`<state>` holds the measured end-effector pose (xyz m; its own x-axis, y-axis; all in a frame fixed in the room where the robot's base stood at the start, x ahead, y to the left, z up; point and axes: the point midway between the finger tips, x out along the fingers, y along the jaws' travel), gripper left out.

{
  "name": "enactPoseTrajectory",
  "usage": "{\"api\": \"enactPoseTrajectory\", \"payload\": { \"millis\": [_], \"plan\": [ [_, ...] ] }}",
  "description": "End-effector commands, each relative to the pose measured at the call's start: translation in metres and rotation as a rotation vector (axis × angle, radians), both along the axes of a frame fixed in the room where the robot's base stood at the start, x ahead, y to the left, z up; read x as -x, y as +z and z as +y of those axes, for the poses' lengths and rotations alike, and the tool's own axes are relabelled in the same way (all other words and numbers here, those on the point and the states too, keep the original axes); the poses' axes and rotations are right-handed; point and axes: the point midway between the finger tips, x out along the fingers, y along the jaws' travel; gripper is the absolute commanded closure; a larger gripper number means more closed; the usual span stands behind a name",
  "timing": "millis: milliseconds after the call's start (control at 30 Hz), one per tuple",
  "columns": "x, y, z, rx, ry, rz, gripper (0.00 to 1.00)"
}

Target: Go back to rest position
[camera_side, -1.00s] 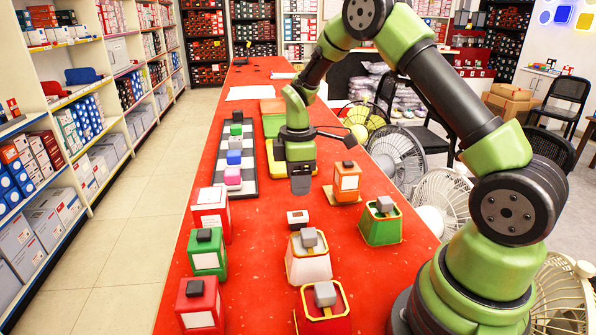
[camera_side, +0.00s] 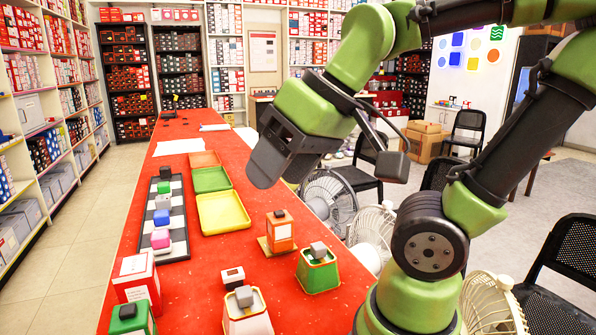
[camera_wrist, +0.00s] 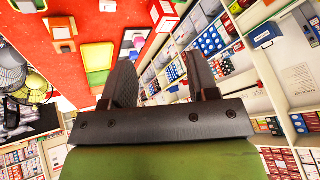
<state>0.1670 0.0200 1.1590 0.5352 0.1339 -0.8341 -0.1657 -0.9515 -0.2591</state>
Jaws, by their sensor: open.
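My gripper (camera_side: 264,168) is raised above the red table (camera_side: 185,290), over the right side near the yellow tray in the side view. It points down and to the left and holds nothing. In the wrist view (camera_wrist: 160,80) its two dark fingers stand apart with nothing between them. My arm is folded up and back, with the elbow near the top of the side view.
A checkered board (camera_side: 179,233) holds several coloured cubes. Orange (camera_side: 204,159), green (camera_side: 211,180) and yellow (camera_side: 223,212) trays lie beside it. Orange (camera_side: 280,232), green (camera_side: 317,270) and white (camera_side: 137,280) box-like items stand nearer. Fans (camera_side: 326,201) and chairs (camera_side: 467,133) are right.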

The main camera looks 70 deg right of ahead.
Motion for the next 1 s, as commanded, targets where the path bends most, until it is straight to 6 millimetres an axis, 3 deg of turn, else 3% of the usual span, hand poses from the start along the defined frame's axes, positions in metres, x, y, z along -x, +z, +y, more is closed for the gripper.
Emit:
{"api": "enactPoseTrajectory", "payload": {
  "millis": [200, 1000],
  "plan": [
    [0.023, -0.002, 0.007, -0.091, -0.081, -0.043, 0.46],
    [0.024, -0.002, 0.007, -0.097, -0.087, -0.044, 0.46]
  ]
}}
